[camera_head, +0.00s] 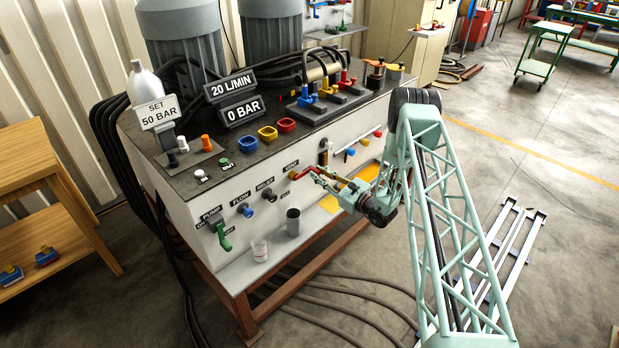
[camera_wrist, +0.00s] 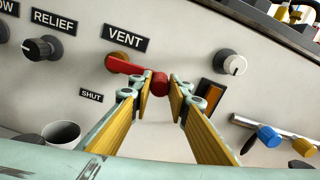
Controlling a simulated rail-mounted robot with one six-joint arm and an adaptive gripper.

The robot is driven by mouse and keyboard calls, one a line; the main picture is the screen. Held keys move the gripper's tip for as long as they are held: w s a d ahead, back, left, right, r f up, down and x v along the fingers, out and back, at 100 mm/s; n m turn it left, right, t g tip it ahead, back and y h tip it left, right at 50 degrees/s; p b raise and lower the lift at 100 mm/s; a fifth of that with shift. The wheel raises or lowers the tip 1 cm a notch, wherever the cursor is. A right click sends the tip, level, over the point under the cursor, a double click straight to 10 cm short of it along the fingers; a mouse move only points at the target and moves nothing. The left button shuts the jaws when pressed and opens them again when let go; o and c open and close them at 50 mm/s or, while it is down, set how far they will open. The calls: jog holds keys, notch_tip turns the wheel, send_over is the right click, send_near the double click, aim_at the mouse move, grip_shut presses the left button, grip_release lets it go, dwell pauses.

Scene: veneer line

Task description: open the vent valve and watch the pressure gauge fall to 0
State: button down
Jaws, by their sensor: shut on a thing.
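The vent valve has a red lever on an orange hub (camera_wrist: 118,62), below the VENT label (camera_wrist: 125,38). The lever (camera_wrist: 138,68) points right, roughly level, away from the SHUT label (camera_wrist: 91,95) below left. My gripper (camera_wrist: 160,84) is shut on the lever's knobbed end, a finger on each side. In the head view, my gripper (camera_head: 318,178) reaches the panel from the right, and the vent hub (camera_head: 293,175) shows just left of it. The pressure display (camera_head: 242,110) on the bench top reads 0 BAR.
A flow display (camera_head: 231,87) reads 20 L/MIN, and a card (camera_head: 158,112) says SET 50 BAR. The relief knob (camera_wrist: 42,48) is left of the vent. A white knob (camera_wrist: 232,62) and an orange rectangular piece (camera_wrist: 211,92) sit close right. A dark cup (camera_head: 293,222) stands on the ledge below.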

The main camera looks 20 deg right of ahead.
jog(key=shift+r, duration=0.1)
jog(key=c, duration=2.5)
grip_release()
jog(key=shift+o, duration=0.2)
jog(key=v, duration=1.2)
jog(key=shift+a, duration=0.1)
